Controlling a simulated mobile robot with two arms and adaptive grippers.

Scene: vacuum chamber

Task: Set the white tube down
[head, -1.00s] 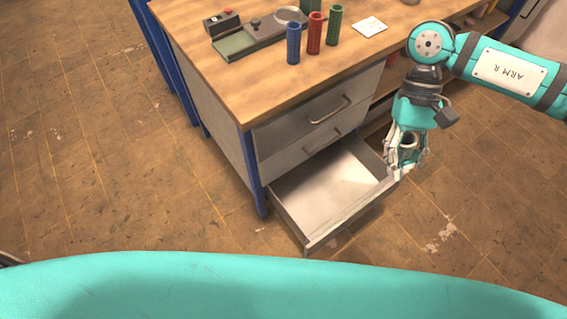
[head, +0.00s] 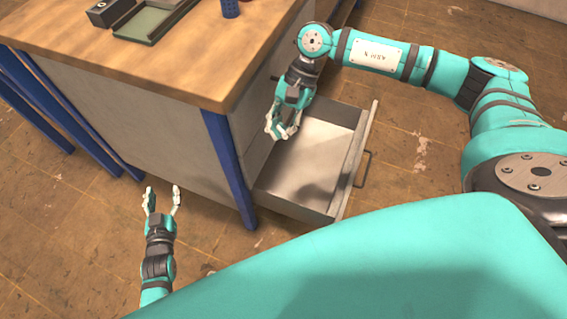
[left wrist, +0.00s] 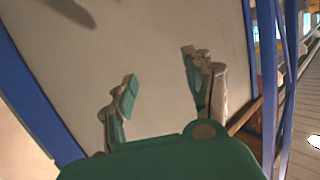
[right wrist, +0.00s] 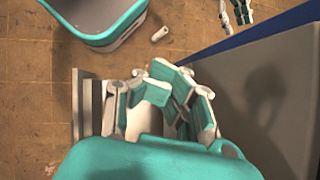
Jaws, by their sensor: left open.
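A small white tube (right wrist: 160,34) lies on its side on the brown floor beside my teal base in the right wrist view. I cannot make it out in the head view. My left gripper (head: 162,190) is open and empty, low beside the cabinet's side panel and apart from the tube. Its spread fingers also show in the left wrist view (left wrist: 157,90). My right gripper (head: 282,134) is over the inner end of the open drawer (head: 300,200). Its finger pads look close together in the right wrist view (right wrist: 165,85); I cannot tell whether they are shut.
The cabinet (head: 150,110) has blue legs and a wooden top (head: 130,45). On the top are a green tray (head: 150,20), a black box (head: 108,12) and a blue cylinder (head: 230,8). The drawer looks empty and juts over the floor.

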